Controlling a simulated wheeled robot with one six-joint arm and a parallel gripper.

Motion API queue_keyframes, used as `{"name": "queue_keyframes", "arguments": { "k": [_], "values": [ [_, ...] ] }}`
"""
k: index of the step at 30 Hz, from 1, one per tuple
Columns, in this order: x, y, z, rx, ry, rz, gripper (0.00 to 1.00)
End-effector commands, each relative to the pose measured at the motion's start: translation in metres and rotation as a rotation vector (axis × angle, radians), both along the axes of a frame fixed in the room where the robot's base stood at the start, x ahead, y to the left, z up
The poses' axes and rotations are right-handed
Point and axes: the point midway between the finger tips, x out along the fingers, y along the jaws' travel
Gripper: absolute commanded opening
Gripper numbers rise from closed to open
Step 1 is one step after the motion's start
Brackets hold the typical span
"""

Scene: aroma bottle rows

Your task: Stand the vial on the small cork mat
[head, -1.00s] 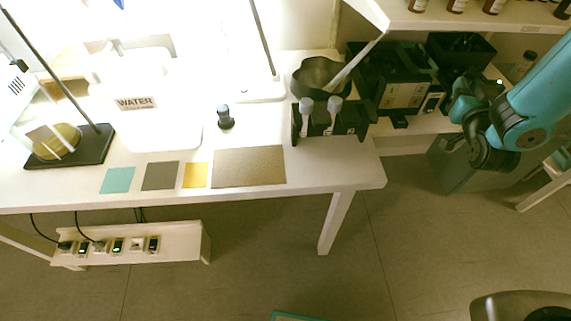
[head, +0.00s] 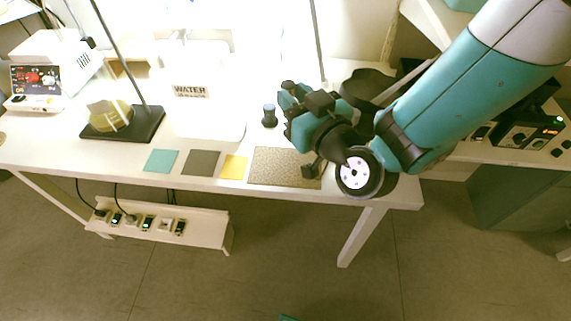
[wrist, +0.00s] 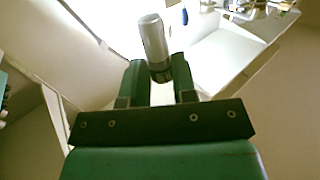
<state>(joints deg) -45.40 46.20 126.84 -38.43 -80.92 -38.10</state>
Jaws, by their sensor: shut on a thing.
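My gripper (wrist: 155,70) is shut on the vial (wrist: 153,38), a pale grey cylinder with a darker end, between its two green fingers in the wrist view. In the head view my gripper (head: 290,96) is over the right part of the white table; the vial cannot be made out there. A tan speckled mat (head: 270,165) that looks like cork lies near the table's front edge, below and left of my gripper.
Teal (head: 161,161), grey-brown (head: 201,163) and yellow (head: 233,168) mats lie left of it. A small dark bottle (head: 269,116) stands behind the mats. A white WATER container (head: 210,125) and a stand base (head: 122,123) are farther left. A dark bowl (head: 366,84) is partly behind my arm.

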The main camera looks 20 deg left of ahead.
Motion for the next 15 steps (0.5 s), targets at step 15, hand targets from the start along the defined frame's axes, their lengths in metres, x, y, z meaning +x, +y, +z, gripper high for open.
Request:
{"name": "queue_keyframes", "arguments": {
  "k": [15],
  "values": [
    [-0.007, 0.006, -0.097, 0.002, -0.002, 0.019, 0.00]
  ]
}}
